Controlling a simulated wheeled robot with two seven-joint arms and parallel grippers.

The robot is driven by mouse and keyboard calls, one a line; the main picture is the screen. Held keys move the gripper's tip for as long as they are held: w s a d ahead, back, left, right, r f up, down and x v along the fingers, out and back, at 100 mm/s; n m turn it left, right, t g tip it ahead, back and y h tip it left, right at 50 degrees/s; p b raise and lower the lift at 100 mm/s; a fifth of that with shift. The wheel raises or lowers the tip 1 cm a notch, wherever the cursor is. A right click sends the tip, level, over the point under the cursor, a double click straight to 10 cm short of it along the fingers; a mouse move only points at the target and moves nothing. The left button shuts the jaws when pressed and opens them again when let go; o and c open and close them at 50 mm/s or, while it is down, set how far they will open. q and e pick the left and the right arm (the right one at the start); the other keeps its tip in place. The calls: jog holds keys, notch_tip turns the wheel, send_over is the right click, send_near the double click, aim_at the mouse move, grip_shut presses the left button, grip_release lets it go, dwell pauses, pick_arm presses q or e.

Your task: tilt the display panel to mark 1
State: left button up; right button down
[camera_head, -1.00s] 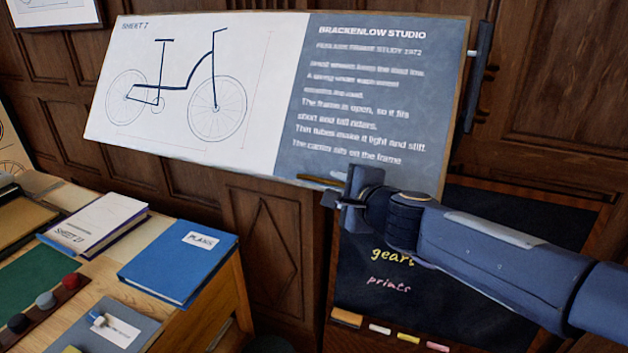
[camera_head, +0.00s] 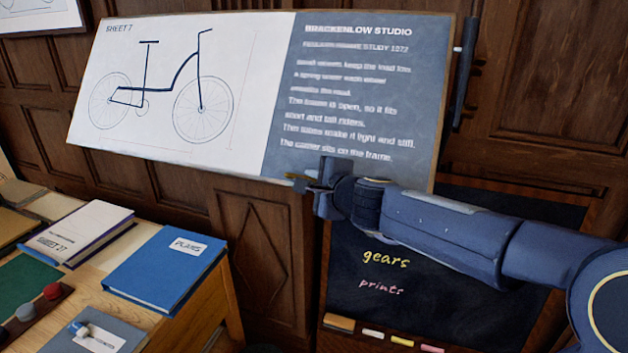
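The display panel (camera_head: 180,155) hangs on the wood-panelled wall. Its left half is a white bicycle sheet and its right half is grey with white text. A dark upright bar with short pegs (camera_head: 465,72) stands at its right edge; no mark numbers are readable on it. A thin brass-coloured handle (camera_head: 293,177) shows at the panel's lower edge. My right gripper (camera_head: 314,184) is at this handle, covering its right part. Whether its fingers are closed on the handle is hidden. My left gripper is not in view.
A chalkboard (camera_head: 450,270) with chalks on its ledge stands below the panel, behind my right arm. A wooden desk (camera_head: 225,290) at lower left holds a blue plans binder (camera_head: 165,270), a white book (camera_head: 85,230) and several small items.

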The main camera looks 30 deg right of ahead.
jog(key=r+p, duration=0.1)
jog(key=s+a+r+p, duration=0.1)
jog(key=r+p, duration=0.1)
jog(key=s+a+r+p, duration=0.1)
jog(key=shift+a+r+p, duration=0.15)
jog(key=shift+r+p, duration=0.15)
jog(key=c, duration=1.5)
grip_release()
jog(key=shift+f, duration=0.1)
jog(key=p+v, duration=0.3)
jog(key=v, duration=0.4)
jog(key=shift+s+p, duration=0.4)
